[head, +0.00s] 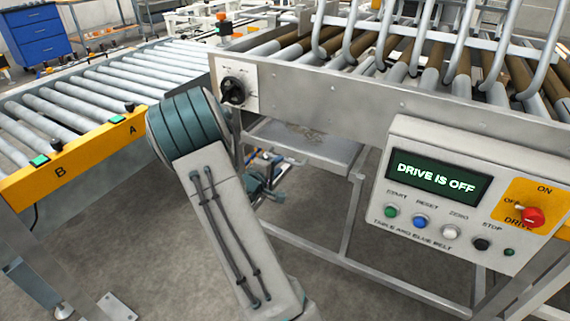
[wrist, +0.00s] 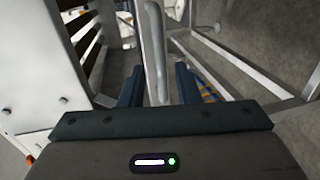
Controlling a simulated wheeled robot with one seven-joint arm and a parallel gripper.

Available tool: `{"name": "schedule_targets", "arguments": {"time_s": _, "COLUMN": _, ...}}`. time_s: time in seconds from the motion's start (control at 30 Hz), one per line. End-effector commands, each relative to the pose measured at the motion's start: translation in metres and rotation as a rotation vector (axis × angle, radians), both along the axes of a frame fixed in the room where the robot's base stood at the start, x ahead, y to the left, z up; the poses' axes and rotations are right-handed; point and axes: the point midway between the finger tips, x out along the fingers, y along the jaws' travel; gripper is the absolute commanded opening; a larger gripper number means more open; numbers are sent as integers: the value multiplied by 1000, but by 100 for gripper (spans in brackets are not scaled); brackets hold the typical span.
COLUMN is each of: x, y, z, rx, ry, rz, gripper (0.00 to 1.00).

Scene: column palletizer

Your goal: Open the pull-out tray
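The pull-out tray (head: 318,146) is a grey metal tray with brownish debris on it, under the roller table. My arm hides its left part in the head view. My gripper (head: 268,178) is low behind my arm, just below and in front of the tray, partly hidden. In the wrist view my gripper (wrist: 160,82) has its two dark fingers apart, one on each side of a pale metal bar (wrist: 154,40). A gap shows between the bar and the right finger. I cannot tell whether the bar is the tray's handle or whether the left finger touches it.
A control panel (head: 452,235) reading "DRIVE IS OFF" stands at the right, with a red switch (head: 532,216). The roller table's frame (head: 400,92) is above the tray, and its legs (head: 352,215) stand below. A roller conveyor (head: 90,98) is at the left. Bare floor lies between.

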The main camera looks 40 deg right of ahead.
Motion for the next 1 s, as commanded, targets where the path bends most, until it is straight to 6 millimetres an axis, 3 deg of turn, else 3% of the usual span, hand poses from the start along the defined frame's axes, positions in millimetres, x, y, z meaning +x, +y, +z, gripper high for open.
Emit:
{"name": "schedule_targets", "arguments": {"time_s": 0.1, "x": 9, "y": -22, "z": -7, "rx": -1, "ry": -1, "rz": -2, "gripper": 29}}
{"name": "schedule_targets", "arguments": {"time_s": 0.3, "x": 18, "y": -43, "z": -10, "rx": 0, "ry": -1, "rz": 0, "gripper": 29}}
{"name": "schedule_targets", "arguments": {"time_s": 0.7, "x": 21, "y": -49, "z": -11, "rx": 1, "ry": 0, "rz": 1, "gripper": 29}}
{"name": "schedule_targets", "arguments": {"time_s": 0.8, "x": 21, "y": -49, "z": -11, "rx": 1, "ry": 0, "rz": 1, "gripper": 2}}
{"name": "schedule_targets", "arguments": {"time_s": 1.0, "x": 21, "y": -49, "z": -11, "rx": 1, "ry": 0, "rz": 1, "gripper": 0}}
